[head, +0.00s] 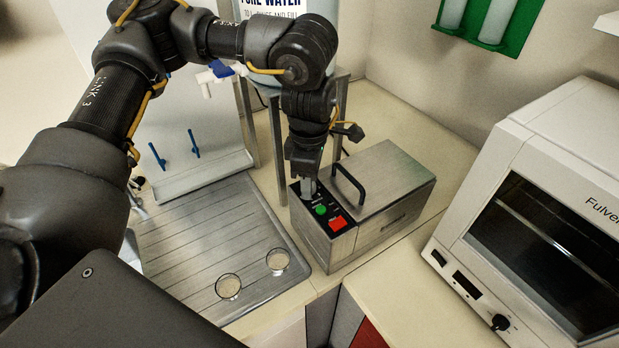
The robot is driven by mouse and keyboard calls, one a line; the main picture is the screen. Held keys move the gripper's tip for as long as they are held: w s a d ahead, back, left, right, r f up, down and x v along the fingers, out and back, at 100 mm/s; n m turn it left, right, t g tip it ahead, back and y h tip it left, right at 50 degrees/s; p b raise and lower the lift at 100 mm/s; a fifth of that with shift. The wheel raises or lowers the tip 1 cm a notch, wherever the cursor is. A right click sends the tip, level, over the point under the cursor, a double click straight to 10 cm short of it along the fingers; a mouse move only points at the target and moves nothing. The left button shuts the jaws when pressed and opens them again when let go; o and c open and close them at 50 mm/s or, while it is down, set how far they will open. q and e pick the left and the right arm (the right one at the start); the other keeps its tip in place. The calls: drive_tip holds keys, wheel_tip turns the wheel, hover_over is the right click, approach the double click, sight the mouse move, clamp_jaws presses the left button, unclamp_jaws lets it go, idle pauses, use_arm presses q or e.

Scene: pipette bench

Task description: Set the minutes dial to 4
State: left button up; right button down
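A steel box-shaped device (385,180) with a black handle on its lid stands on the counter right of the sink. Its black control panel (330,203) faces up at the left end, with a green button (320,210) and a red button (338,224). My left gripper (308,188) points down at the far end of this panel, with its fingertips at or just above the surface. It covers that part of the panel, and no minutes dial can be made out there. Whether the fingers are open or shut on something is unclear. My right gripper is not in view.
A white oven (550,150) with a black knob (500,322) stands at right. A ribbed steel drainboard (190,235) with two small glass dishes (228,287) lies left of the device. A metal stand (276,150) holds a water container close behind my wrist.

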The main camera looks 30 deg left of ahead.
use_arm(q)
wheel_tip(320, 180, up, 11)
drive_tip(key=b, duration=0.1)
idle(0.3)
drive_tip(key=shift+f, duration=0.1)
idle(0.3)
